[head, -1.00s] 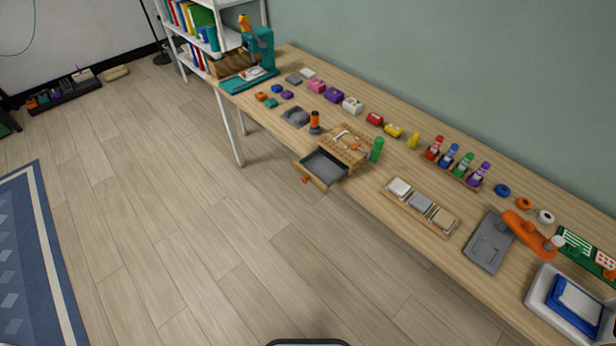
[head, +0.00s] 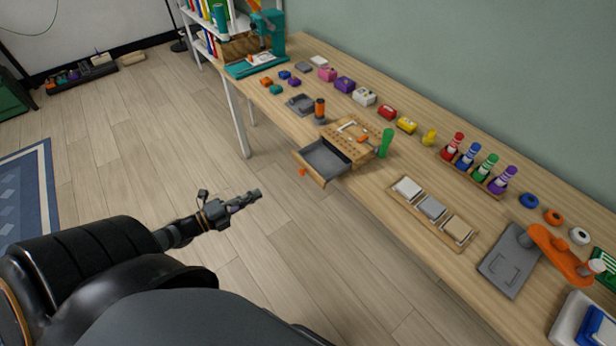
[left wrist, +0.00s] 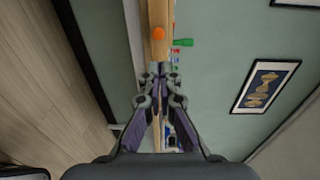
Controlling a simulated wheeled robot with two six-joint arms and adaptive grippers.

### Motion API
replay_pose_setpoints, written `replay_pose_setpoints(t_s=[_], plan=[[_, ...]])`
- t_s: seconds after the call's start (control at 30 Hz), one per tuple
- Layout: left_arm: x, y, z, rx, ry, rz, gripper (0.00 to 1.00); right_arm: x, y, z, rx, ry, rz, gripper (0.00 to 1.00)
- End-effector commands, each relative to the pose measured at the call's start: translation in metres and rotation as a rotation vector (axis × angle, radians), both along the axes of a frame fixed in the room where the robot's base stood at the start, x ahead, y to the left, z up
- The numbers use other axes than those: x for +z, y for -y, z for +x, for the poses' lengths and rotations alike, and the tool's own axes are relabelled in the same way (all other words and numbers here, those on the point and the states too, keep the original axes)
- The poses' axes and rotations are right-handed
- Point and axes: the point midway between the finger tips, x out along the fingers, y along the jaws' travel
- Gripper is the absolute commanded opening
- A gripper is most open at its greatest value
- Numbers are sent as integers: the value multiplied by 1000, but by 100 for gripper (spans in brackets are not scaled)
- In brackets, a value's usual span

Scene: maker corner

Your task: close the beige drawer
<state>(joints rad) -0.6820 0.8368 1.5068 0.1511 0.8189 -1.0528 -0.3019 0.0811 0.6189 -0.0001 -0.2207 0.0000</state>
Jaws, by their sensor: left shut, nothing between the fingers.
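The beige drawer (head: 321,181) is pulled out from a small beige wooden box (head: 350,138) at the near edge of the long table. Its grey inside is empty and its orange knob (head: 302,172) faces the floor side. My left gripper (head: 258,195) is shut and empty, in the air in front of the table and apart from the drawer. In the left wrist view, the shut fingers (left wrist: 158,84) point toward the beige drawer front (left wrist: 161,52) with the orange knob (left wrist: 159,33). My right gripper is in neither current view.
A green cylinder (head: 385,143) stands just right of the box. A black-and-orange round piece (head: 320,110) stands to its left. A wooden tray of tiles (head: 432,214) lies farther right along the table. The floor (head: 180,150) before the drawer is clear.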

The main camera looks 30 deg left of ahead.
Motion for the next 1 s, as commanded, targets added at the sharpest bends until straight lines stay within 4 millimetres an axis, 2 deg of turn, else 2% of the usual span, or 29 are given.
replay_pose_setpoints(t_s=[0.17, 0.5, 0.7, 0.83, 1.0], plan=[[-2, 5, 13, 2, 1, -2, 0, -5, -1, 2, 0, 4, 1, 46], [-7, 36, 78, 4, 3, -3, 0, -33, -1, 3, 0, 6, 1, 46], [-8, 50, 110, 6, 1, -3, 0, -43, -2, 3, 0, 6, 2, 46], [-7, 56, 122, 6, -2, -3, 0, -43, -2, 3, 0, 5, 2, 46], [-7, 58, 127, 5, -4, -1, 0, -44, -2, 3, 0, 5, 2, 46]])
